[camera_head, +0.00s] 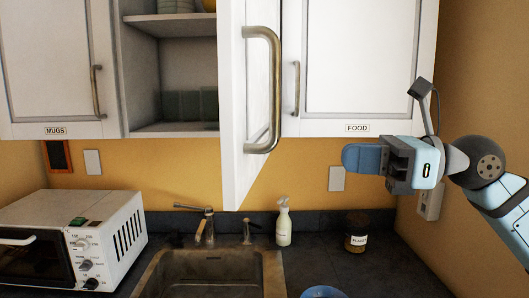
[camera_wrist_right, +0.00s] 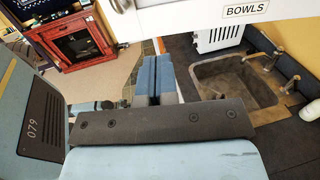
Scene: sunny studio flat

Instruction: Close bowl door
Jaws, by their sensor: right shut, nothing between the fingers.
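The bowl door (camera_head: 256,90) is a white cabinet door standing open, swung out towards me in the head view, with a large curved metal handle (camera_head: 275,90) on it. The open cabinet (camera_head: 170,60) behind it shows shelves with dishes on top. In the right wrist view the door's lower part (camera_wrist_right: 190,14) carries a label reading BOWLS. My right gripper (camera_head: 362,158) is shut and empty, to the right of the door and below the FOOD door, apart from both. Its blue fingers also show in the wrist view (camera_wrist_right: 157,78). My left gripper is not in view.
The MUGS door (camera_head: 55,65) and FOOD door (camera_head: 360,60) are shut. Below stand a white toaster oven (camera_head: 110,240), a sink (camera_head: 210,270), a spray bottle (camera_head: 284,225) and a dark jar (camera_head: 356,240). Space between the doors and counter is mostly free.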

